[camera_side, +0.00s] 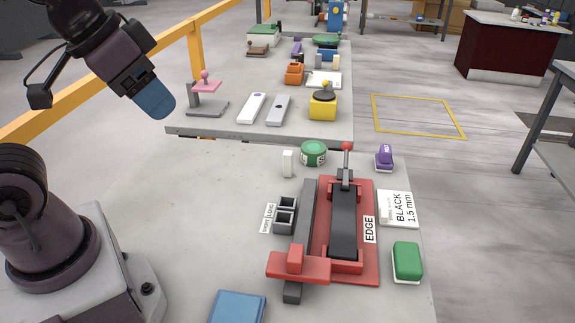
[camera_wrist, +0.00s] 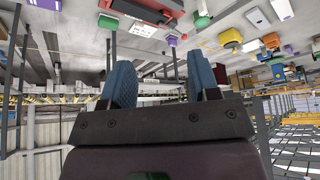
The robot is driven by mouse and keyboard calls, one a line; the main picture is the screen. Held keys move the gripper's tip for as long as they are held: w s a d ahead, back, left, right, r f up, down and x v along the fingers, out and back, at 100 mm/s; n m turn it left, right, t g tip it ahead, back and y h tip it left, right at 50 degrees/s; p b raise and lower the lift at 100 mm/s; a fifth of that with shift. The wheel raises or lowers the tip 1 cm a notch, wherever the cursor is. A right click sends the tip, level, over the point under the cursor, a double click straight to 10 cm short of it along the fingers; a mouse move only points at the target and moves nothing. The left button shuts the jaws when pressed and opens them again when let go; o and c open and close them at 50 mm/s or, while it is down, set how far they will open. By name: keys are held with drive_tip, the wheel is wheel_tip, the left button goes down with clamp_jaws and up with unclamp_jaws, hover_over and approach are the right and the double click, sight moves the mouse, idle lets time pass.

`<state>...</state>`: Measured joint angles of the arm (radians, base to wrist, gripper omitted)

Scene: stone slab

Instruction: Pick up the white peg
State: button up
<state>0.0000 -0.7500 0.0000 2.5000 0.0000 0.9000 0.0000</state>
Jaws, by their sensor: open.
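The white peg (camera_side: 288,163) is a small pale block standing upright on the stone slab (camera_side: 200,190), just left of a round green tin (camera_side: 314,153). My gripper (camera_side: 155,100) is high up at the upper left in the side view, well apart from the peg and tilted down to the right. Its blue fingers overlap in that view. In the wrist view my gripper (camera_wrist: 161,82) shows two blue fingers apart, with nothing between them. I cannot pick out the peg for sure in the wrist view.
A red fixture (camera_side: 366,250) with a dark bar and upright lever stands right of the peg. A small grey two-cell holder (camera_side: 285,215) is in front of the peg. A purple stamp (camera_side: 384,158) and green block (camera_side: 407,262) lie right. The slab's left part is clear.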

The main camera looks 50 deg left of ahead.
drive_tip(key=w+d+f+n+g+h, duration=0.2)
drive_tip(key=w+d+f+g, duration=0.15)
drive_tip(key=w+f, duration=0.65)
drive_tip(key=n+t+y, duration=0.4)
drive_tip(key=n+y, duration=0.2)
approach(287, 161)
drive_tip(key=d, duration=0.1)
drive_tip(key=s+d+f, duration=0.1)
drive_tip(key=d, duration=0.1)
drive_tip(key=d+f, duration=0.1)
drive_tip(key=d, duration=0.1)
drive_tip(key=shift+s+d+f, duration=0.1)
drive_tip(key=shift+s+d, duration=0.15)
drive_tip(key=w+a+f, duration=0.2)
drive_tip(key=a, duration=0.1)
drive_tip(key=w+a+f+y, duration=0.1)
drive_tip(key=w+a+f, duration=0.1)
drive_tip(key=w+a, duration=0.1)
drive_tip(key=w+a+f+n+y, duration=0.1)
drive_tip(key=w+a+f, duration=0.1)
drive_tip(key=a+f, duration=0.1)
drive_tip(key=shift+w+a, duration=0.2)
drive_tip(key=shift+a, duration=0.15)
